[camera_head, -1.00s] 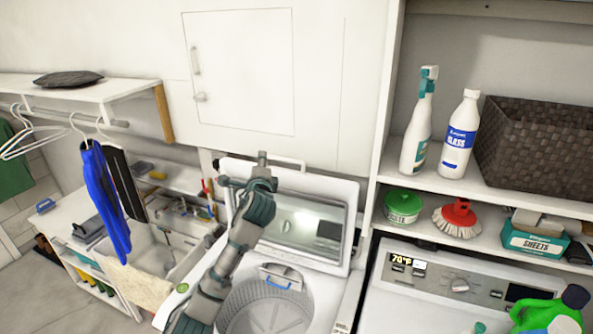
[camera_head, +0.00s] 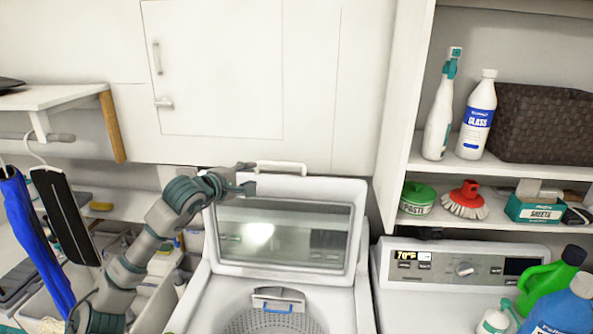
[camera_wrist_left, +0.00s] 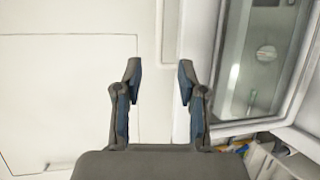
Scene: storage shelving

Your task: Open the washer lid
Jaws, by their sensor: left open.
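The washer lid (camera_head: 232,264) stands raised at the back of the washer, white-framed with a glass pane. A white handle (camera_head: 281,168) sticks up from its top edge. The open washer (camera_head: 345,306) shows its perforated drum below. My left gripper (camera_head: 250,178) is at the lid's top left corner, just left of the handle; whether it touches cannot be told. In the left wrist view the left gripper (camera_wrist_left: 158,80) is open with nothing between its fingers, and the lid's frame (camera_wrist_left: 205,75) is to its right. My right gripper is not in view.
A wall cabinet (camera_head: 215,70) is behind and above the lid. A second appliance (camera_head: 430,300) stands right, below shelves with bottles. Detergent bottles (camera_head: 562,310) sit at its front right. A sink and hanging clothes (camera_head: 35,240) are at left.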

